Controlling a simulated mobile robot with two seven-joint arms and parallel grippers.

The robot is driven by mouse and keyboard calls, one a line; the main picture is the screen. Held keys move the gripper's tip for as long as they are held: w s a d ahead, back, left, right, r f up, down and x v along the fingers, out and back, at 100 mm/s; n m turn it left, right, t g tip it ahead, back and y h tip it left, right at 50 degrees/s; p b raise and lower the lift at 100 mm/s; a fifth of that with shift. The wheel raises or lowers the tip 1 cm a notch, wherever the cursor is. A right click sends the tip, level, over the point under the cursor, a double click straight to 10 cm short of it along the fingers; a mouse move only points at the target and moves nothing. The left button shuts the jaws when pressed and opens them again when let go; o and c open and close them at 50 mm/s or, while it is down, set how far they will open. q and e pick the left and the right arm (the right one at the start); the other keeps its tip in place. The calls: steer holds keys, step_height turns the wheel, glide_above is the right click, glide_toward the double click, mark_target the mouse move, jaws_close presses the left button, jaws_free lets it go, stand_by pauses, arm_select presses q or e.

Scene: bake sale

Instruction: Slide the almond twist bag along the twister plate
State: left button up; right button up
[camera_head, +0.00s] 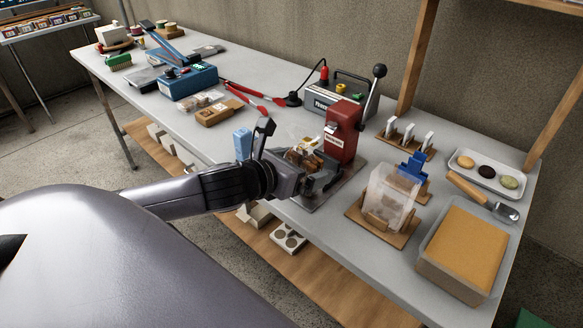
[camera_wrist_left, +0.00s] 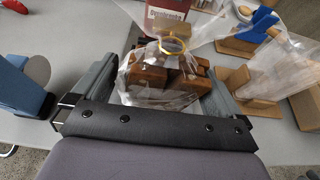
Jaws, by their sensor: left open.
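The almond twist bag (camera_head: 303,158) is a clear bag with brown pieces inside, in front of the red twister (camera_head: 342,132) on the twister plate (camera_head: 322,196). In the left wrist view the bag (camera_wrist_left: 150,92) stands between my gripper's two fingers, its neck towards the twister (camera_wrist_left: 168,14). A gold ring (camera_wrist_left: 174,44) shows at the neck; I cannot tell whether it is closed around it. My left gripper (camera_head: 312,172) is open around the bag, low over the plate; finger contact is unclear. It also shows in the wrist view (camera_wrist_left: 162,80). The gripper partly hides the bag and plate. My right gripper is not in view.
A clear empty-looking bag (camera_head: 388,195) stands in a wooden holder right of the twister. A blue clip (camera_head: 413,165), a yellow-topped tray (camera_head: 463,250) and a biscuit tray (camera_head: 487,175) are further right. A blue sealer (camera_head: 188,82) and red-handled tool (camera_head: 250,95) lie left.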

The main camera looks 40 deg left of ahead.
mark_target(333, 148)
arm_select(q)
steer(key=shift+x, duration=1.05)
steer(key=c, duration=0.7)
steer(key=shift+r+p, duration=0.15)
steer(key=shift+p, duration=0.3)
stand_by(0.3)
steer(key=shift+w+d+p, duration=0.1)
steer(key=shift+w+p, duration=0.2)
steer(key=shift+w, duration=0.75)
steer(key=shift+w+d+p, duration=0.1)
steer(key=shift+w+p, duration=0.2)
steer(key=shift+w, duration=0.75)
steer(key=shift+w+d, duration=0.1)
steer(key=shift+w, duration=0.8)
steer(key=shift+p, duration=0.7)
stand_by(0.7)
